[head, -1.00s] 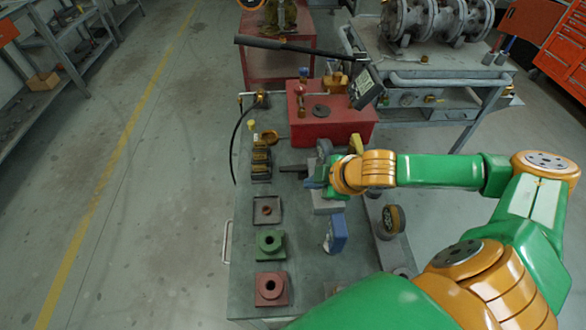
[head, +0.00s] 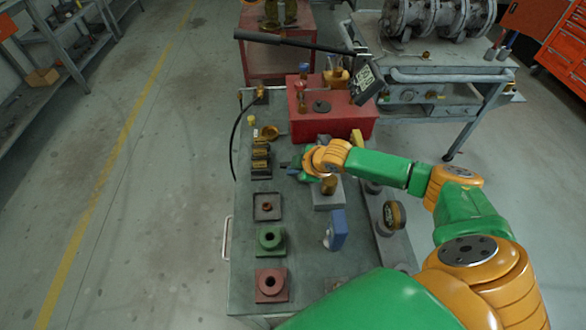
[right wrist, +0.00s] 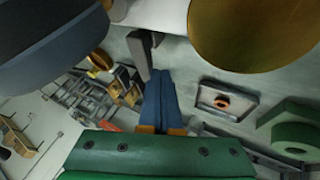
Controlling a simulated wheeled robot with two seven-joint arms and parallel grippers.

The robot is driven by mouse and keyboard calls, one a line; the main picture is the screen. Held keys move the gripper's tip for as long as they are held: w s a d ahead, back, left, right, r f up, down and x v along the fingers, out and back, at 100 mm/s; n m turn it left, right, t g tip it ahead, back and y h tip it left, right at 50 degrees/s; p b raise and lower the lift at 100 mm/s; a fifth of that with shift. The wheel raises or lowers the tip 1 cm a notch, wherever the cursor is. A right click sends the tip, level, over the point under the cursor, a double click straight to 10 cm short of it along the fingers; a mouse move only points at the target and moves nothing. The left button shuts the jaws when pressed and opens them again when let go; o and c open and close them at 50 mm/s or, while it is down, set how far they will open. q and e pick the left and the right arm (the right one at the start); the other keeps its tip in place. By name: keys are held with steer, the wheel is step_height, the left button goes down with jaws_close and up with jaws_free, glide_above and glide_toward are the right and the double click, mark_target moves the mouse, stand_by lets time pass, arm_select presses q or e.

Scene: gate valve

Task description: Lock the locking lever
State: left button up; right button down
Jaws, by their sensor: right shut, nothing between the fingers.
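My right gripper (head: 296,169) is shut with nothing between its fingers, low over the middle of the bench. In the right wrist view its blue fingers (right wrist: 160,98) lie side by side. Just beyond their tips is a grey angled bar (right wrist: 141,54), which looks like the locking lever; I cannot tell whether they touch. In the head view my gripper and wrist hide most of that spot. A grey block (head: 327,198) with a yellow part (head: 329,185) stands just right of the gripper. My left gripper is not in view.
A square tray (head: 257,214), a green fitting (head: 271,241) and a red fitting (head: 271,285) line the left side.

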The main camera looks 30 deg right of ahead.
stand_by(0.4)
steer(key=shift+w+a+m+p, duration=0.1)
steer(key=shift+m+p, duration=0.25)
steer(key=shift+m, duration=0.05)
